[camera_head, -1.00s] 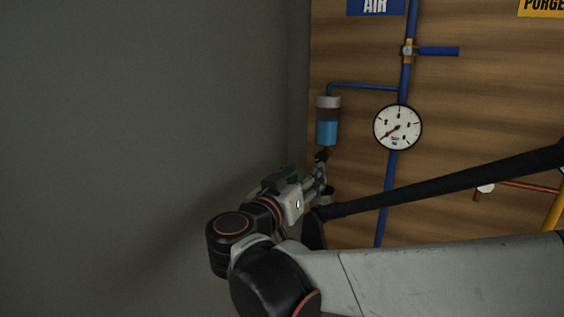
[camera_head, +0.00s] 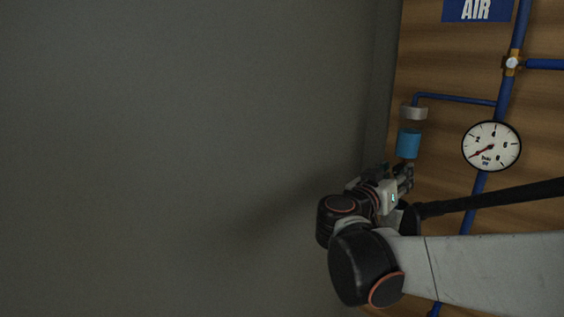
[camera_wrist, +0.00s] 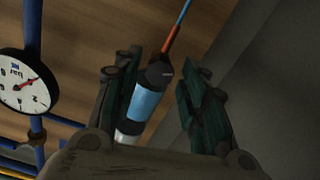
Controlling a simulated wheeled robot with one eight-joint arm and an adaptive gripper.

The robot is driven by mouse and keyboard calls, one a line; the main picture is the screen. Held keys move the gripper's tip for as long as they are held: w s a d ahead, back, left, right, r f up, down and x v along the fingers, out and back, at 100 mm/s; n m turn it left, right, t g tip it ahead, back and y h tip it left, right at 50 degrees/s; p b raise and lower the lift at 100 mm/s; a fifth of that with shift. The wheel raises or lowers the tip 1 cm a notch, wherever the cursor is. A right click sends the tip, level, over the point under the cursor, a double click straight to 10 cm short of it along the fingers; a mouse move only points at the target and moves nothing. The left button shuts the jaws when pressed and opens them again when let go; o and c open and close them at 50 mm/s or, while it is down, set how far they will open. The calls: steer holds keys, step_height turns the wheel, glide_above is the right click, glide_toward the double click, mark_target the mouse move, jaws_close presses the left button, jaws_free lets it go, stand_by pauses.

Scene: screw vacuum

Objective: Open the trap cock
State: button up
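The trap (camera_head: 409,143) hangs near the board's left edge in the head view, with a pale cap and blue liquid in its clear bowl. Its lower end is hidden by my gripper (camera_head: 407,174). In the wrist view, the trap's bowl (camera_wrist: 147,102) shows beyond and between the fingers. A black fitting (camera_wrist: 158,74), seemingly the cock, sits at the bowl's end, with a thin orange and blue rod or pipe (camera_wrist: 178,28) leading away from it. My gripper (camera_wrist: 163,88) is open, its green pads on either side. I cannot tell whether a pad touches the fitting.
A round gauge (camera_head: 491,146) sits right of the trap on the blue air pipe (camera_head: 509,85). A plain grey wall (camera_head: 180,150) fills the left. A dark diagonal bar (camera_head: 490,198) crosses at the right.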

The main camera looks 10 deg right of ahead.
steer(key=c, duration=0.6)
steer(key=shift+o, duration=0.2)
steer(key=shift+n, duration=0.3)
steer(key=n+b, duration=0.1)
steer(key=n, duration=0.5)
steer(key=n+b, duration=0.1)
steer(key=n, duration=0.4)
steer(key=shift+s+a+r+n, duration=0.15)
steer(key=shift+a+n, duration=0.05)
steer(key=shift+n, duration=0.2)
steer(key=o, duration=0.9)
steer(key=shift+o, duration=0.7)
